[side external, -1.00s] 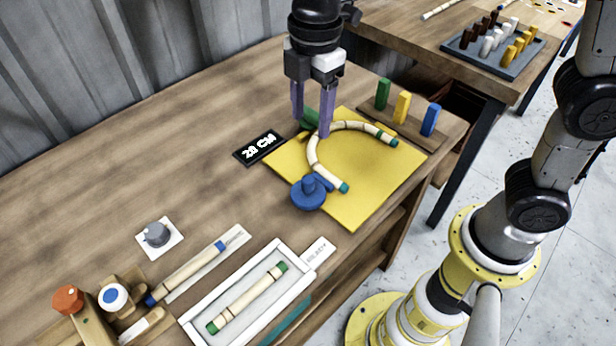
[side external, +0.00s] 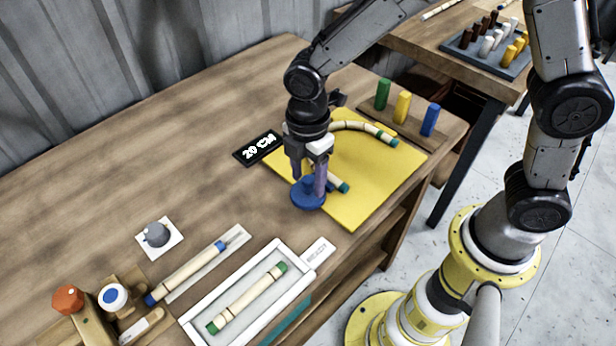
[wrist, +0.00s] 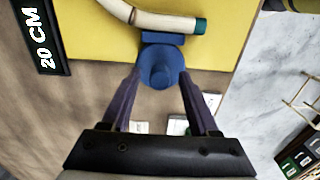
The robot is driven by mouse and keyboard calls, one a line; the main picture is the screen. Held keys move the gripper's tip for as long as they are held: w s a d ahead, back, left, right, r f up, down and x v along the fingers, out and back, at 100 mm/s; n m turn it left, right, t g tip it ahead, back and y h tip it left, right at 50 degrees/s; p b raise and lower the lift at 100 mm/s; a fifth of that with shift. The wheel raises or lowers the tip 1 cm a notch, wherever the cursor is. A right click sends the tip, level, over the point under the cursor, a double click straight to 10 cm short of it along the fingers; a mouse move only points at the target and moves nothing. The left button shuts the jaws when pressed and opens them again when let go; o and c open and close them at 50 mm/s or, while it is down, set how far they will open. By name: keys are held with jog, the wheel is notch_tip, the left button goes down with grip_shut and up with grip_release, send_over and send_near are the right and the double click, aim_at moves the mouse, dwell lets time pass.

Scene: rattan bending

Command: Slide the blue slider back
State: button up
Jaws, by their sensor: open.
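The blue slider (side external: 304,196) is a round base with a knob, at the near left edge of the yellow board (side external: 362,205). In the wrist view the slider (wrist: 162,66) has a flat blue block at its front, against or very near the bent rattan (wrist: 165,20). My gripper (side external: 308,184) is low over the slider, with its purple fingers apart, one on each side of the knob. The wrist view shows the fingers (wrist: 161,92) spread around it with gaps. In the side view the gripper hides part of the rattan's curve and the slider's knob.
A "20 CM" sign (side external: 259,147) lies left of the board. Green, yellow and blue pegs (side external: 402,108) stand behind it. A white tray (side external: 196,326) with a straight rattan piece is at the front. The table's left side is mostly clear.

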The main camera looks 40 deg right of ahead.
jog(key=shift+f, duration=0.4)
jog(key=shift+c, duration=0.2)
grip_shut()
dwell(1.1)
